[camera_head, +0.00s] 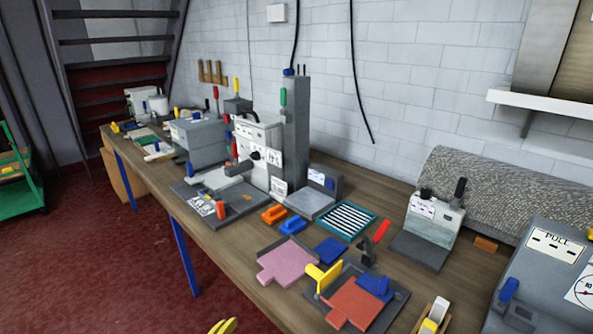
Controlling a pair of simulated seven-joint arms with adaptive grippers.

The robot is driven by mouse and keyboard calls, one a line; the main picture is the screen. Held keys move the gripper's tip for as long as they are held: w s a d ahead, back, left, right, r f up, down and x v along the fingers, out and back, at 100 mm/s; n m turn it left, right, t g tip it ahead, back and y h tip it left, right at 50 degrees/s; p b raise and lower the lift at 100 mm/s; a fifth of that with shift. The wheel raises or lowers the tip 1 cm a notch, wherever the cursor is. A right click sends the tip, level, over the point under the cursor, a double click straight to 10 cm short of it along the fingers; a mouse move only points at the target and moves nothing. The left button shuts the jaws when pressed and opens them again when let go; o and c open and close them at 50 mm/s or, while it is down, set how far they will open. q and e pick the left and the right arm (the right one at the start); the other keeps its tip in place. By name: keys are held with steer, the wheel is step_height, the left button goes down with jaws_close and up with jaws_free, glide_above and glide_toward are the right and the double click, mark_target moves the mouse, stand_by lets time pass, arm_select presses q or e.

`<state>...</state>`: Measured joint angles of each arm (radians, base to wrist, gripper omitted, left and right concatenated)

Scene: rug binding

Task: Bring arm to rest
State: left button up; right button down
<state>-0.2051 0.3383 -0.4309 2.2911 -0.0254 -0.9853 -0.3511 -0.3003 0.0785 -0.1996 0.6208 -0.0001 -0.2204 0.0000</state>
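Neither of my grippers can be made out in the head view, and no arm of mine shows clearly. The workbench (262,236) runs from the back left to the front right. On it lie a pink mat piece (290,262) and a red mat piece (357,303), the red one on a dark plate with a yellow handle (324,276) and a blue block (374,286). A curved yellow thing (223,326) is cut off by the bottom edge; I cannot tell what it is.
A tall grey machine (293,130) stands mid-bench. A smaller machine (433,220) stands right of it, before a rolled grey rug (500,195). A large grey box (545,265) fills the right edge. A striped teal-edged panel (348,219) lies flat. Red floor (110,270) lies open at left.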

arm_select(q)
steer(key=s+a+f+n+g+y, duration=0.3)
steer(key=s+a+f+n+y, duration=0.1)
steer(key=s+a, duration=0.45)
steer(key=s+a+f+n+g+y, duration=0.35)
steer(key=s+a, duration=0.35)
steer(key=s, duration=0.3)
steer(key=s+d+f+g+h, duration=0.1)
steer(key=s+d+f+h, duration=0.15)
steer(key=f, duration=1.35)
steer(key=s+d+f+g+h, duration=0.1)
steer(key=d+f+g, duration=0.15)
steer(key=f, duration=1.45)
steer(key=s+f+n+g+h, duration=0.1)
steer(key=s+f+n+g, duration=0.1)
steer(key=s+f, duration=1.6)
steer(key=shift+s+d+f+n+h, duration=0.3)
steer(key=shift+s+n, duration=0.55)
steer(key=shift+s, duration=0.75)
steer(key=shift+o, duration=0.2)
